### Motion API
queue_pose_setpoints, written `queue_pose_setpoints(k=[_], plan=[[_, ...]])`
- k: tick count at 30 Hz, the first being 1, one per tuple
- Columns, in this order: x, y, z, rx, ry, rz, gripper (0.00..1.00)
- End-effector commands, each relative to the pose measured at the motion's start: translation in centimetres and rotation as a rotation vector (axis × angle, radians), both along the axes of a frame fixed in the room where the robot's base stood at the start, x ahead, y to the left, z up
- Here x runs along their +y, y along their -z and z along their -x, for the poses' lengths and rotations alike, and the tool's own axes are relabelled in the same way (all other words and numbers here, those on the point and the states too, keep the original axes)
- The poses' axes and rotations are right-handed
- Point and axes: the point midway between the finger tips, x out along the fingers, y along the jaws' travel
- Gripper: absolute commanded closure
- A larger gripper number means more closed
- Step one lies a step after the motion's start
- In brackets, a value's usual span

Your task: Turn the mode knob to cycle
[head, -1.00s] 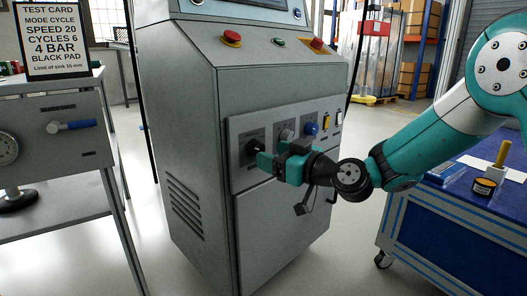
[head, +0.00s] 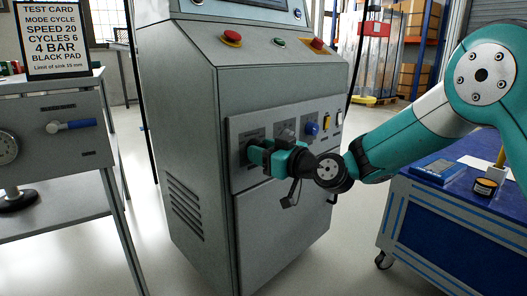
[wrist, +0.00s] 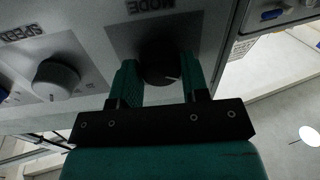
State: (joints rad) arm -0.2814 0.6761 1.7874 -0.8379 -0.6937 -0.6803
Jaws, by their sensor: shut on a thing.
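The black mode knob (wrist: 160,72) sits on the cabinet's front panel, under the word MODE, upside down in the wrist view. A white pointer mark shows near its edge; which label it points to cannot be read. My gripper (head: 258,154) is at the left end of the control panel (head: 235,178) in the head view and hides most of the knob. In the wrist view my gripper (wrist: 160,82) has a finger on each side of the knob, shut on it. The test card (head: 58,38) at the left reads MODE CYCLE.
The grey speed knob (wrist: 56,80) is beside the mode knob. A blue knob (head: 312,128) and switches are further right on the panel. A blue bench (head: 440,215) stands right, a grey table (head: 55,170) left.

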Motion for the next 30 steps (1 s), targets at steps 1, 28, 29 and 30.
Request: queue_pose_setpoints(k=[1, 28, 29, 30], plan=[[-0.03, -0.01, 0.00, 0.004, 0.000, -0.003, 0.82], [0.01, -0.12, 0.05, 0.475, 0.001, -0.456, 0.82], [0.02, -0.13, 0.06, 0.496, 0.001, -0.477, 0.82], [0.01, -0.11, 0.05, 0.523, 0.002, -0.503, 0.82]])
